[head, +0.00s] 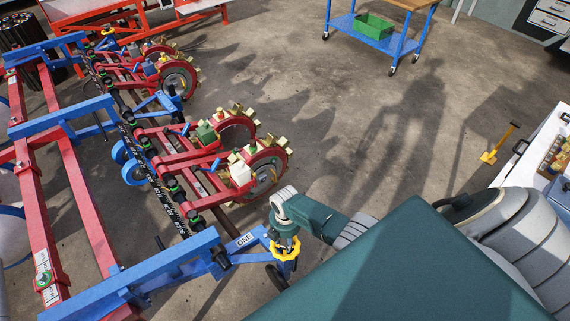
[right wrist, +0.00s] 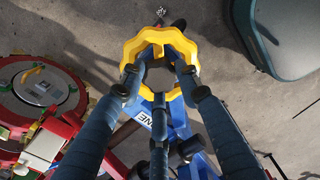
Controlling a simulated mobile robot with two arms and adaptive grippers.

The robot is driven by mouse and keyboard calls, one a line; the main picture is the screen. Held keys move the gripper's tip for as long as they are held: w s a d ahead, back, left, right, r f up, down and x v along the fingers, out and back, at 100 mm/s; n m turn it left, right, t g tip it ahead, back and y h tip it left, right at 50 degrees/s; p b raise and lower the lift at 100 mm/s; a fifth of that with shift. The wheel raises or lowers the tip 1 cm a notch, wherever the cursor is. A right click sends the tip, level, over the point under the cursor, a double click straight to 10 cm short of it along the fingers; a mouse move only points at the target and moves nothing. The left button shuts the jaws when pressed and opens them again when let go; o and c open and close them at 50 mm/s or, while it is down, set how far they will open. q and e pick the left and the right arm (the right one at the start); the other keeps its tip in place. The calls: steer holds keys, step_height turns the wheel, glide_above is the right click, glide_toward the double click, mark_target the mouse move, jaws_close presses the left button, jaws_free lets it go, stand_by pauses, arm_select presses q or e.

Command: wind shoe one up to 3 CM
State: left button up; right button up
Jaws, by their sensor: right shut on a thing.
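A yellow handwheel (head: 285,253) sits on the blue arm labelled ONE (head: 243,240), at the front of the planter. My right gripper (head: 284,240) is over the wheel from above, with its fingers shut on it. In the right wrist view the fingers (right wrist: 160,85) reach to the rim of the yellow wheel (right wrist: 132,52). The blue arm (right wrist: 177,122) with part of its label shows below the wheel. No depth scale is readable. My left gripper is not in view.
The red and blue planter frame (head: 72,170) fills the left, with several toothed wheels (head: 268,172). A blue cart (head: 367,35) carries a green bin (head: 374,25) at the back. The middle floor is open.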

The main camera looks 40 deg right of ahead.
steer(key=n, duration=0.3)
steer(key=n+b, duration=0.1)
steer(key=shift+s+d+f+n, duration=0.25)
steer(key=shift+s+d+n, duration=0.05)
steer(key=shift+d, duration=0.1)
steer(key=n+b, duration=0.1)
steer(key=n, duration=0.1)
steer(key=n+b, duration=0.1)
steer(key=n, duration=0.2)
steer(key=shift+w+r, duration=0.15)
steer(key=shift+w, duration=0.05)
steer(key=shift+n, duration=0.3)
steer(key=shift+w+r, duration=0.1)
steer(key=o, duration=1.2)
steer(key=shift+c, duration=0.2)
